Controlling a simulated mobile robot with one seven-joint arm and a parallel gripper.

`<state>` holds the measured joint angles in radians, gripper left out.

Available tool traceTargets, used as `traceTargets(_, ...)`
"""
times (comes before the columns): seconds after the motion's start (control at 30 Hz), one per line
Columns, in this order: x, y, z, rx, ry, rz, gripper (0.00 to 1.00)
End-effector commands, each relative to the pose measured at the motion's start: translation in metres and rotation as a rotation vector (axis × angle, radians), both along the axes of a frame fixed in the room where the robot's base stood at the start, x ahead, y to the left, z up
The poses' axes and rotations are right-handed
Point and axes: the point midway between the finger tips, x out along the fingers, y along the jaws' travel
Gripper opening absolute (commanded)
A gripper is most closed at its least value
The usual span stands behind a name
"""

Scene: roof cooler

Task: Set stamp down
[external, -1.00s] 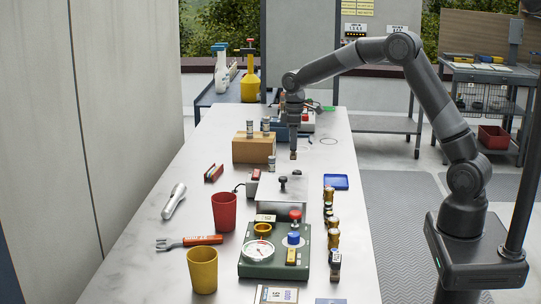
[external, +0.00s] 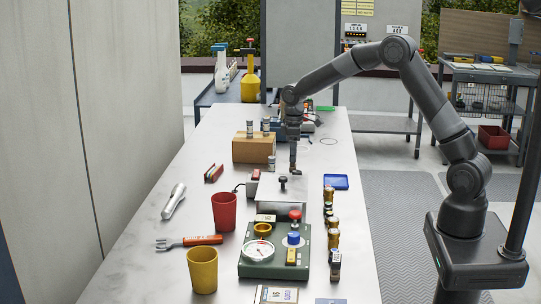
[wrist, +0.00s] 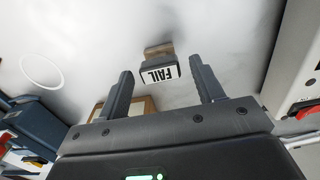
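The stamp (wrist: 160,70) is a dark block with a white "FAIL" label and a brown wooden part beyond it. In the wrist view it lies between my two fingers, near their tips, against the white tabletop. My gripper (wrist: 160,80) is open, with a narrow gap visible on each side of the stamp. In the external view my gripper (external: 293,164) is low over the white table (external: 225,160), just behind the silver box. The stamp is small and mostly unclear there; I cannot tell exactly how it meets the table.
A cardboard box (external: 254,150) with small canisters stands left behind my gripper. The silver box with a black knob (external: 283,181) is close in front. A blue tray (external: 335,182) lies to the right. Bare table with a thin ring (external: 328,141) is at the back right.

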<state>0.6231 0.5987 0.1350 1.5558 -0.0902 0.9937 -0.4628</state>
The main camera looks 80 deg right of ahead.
Motion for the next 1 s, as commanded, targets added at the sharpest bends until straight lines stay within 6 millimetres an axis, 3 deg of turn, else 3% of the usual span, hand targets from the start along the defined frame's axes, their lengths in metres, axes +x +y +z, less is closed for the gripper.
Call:
traceTargets(0.37,0.001,0.000,0.010,-0.002,-0.002,0.000,0.63)
traceTargets(0.8,0.001,0.000,0.097,-0.002,-0.004,0.000,0.63)
traceTargets(1.0,0.000,0.000,0.119,-0.001,-0.001,-0.001,0.63)
